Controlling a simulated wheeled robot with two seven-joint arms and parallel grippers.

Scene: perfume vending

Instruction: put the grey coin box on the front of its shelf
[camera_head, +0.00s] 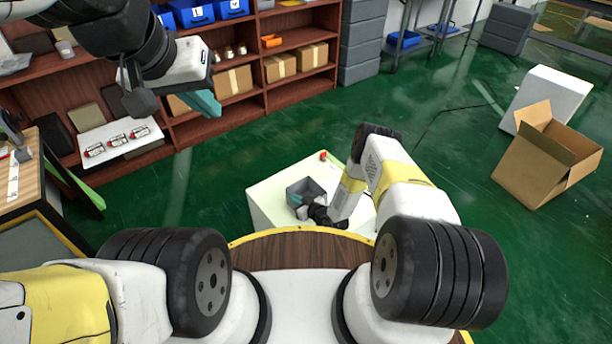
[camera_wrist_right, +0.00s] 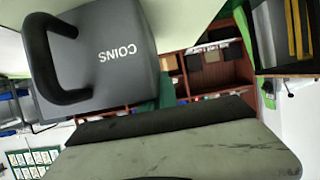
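The grey coin box (camera_head: 306,190) is on the white cabinet top (camera_head: 268,198) in front of me. In the right wrist view it fills the upper left, with upside-down "COINS" lettering (camera_wrist_right: 120,52) and a black loop handle (camera_wrist_right: 62,65). My right gripper (camera_head: 316,212) is at the box's near side; its pad (camera_wrist_right: 180,150) crosses the bottom of the wrist view. Whether its fingers hold the box is hidden. My left gripper (camera_head: 172,88) is raised at the upper left, away from the box, with a teal piece (camera_head: 206,103) at its end.
Reddish-brown shelves (camera_head: 245,105) with cartons and blue bins stand along the back left. A small red item (camera_head: 323,156) is at the cabinet's far edge. An open cardboard box (camera_head: 545,155) is on the green floor at right. A wooden counter (camera_head: 28,195) stands at left.

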